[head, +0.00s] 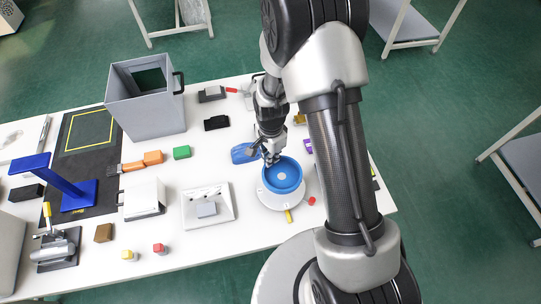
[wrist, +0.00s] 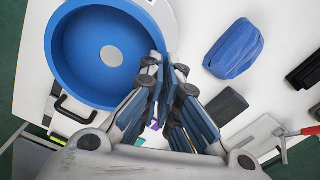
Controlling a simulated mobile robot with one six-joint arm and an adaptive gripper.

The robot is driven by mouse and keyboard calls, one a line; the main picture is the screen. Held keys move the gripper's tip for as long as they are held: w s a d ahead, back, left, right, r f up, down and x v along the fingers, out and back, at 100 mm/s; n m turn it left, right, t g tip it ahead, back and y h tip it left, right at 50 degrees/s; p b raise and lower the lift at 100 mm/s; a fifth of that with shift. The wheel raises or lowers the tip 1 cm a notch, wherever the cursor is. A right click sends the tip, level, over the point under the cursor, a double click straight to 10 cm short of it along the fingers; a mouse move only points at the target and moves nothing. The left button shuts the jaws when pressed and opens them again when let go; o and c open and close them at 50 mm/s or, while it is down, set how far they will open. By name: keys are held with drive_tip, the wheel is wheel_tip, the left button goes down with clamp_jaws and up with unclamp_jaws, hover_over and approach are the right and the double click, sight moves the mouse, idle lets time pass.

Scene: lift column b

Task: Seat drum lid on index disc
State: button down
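The drum lid (head: 283,173) is a round blue dish with a raised rim and a pale spot in its middle. It is over the white index disc (head: 271,199), whose edge shows around it. Whether the lid rests on the disc or is slightly above it, I cannot tell. In the wrist view the lid (wrist: 85,62) fills the upper left, with white disc edge beyond it. My gripper (wrist: 163,60) has its fingertips close together, one on each side of the lid's rim, and appears shut on it. The head view shows my gripper (head: 271,161) at the lid's upper left rim.
A blue lump (head: 243,153) lies just left of the lid. A yellow piece (head: 288,215) and a red piece (head: 312,201) are near the disc's front. A white tray (head: 208,222) stands to the left. A tall grey bin (head: 150,118) stands farther back.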

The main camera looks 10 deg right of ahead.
sight(271, 168)
drive_tip(key=shift+f+b, duration=2.3)
drive_tip(key=shift+f, duration=0.6)
drive_tip(key=shift+f+b, duration=0.8)
drive_tip(key=shift+f, duration=0.05)
drive_tip(key=c, duration=1.7)
unclamp_jaws()
drive_tip(key=shift+r, duration=0.1)
wheel_tip(271, 168, up, 12)
drive_tip(key=shift+f, duration=0.1)
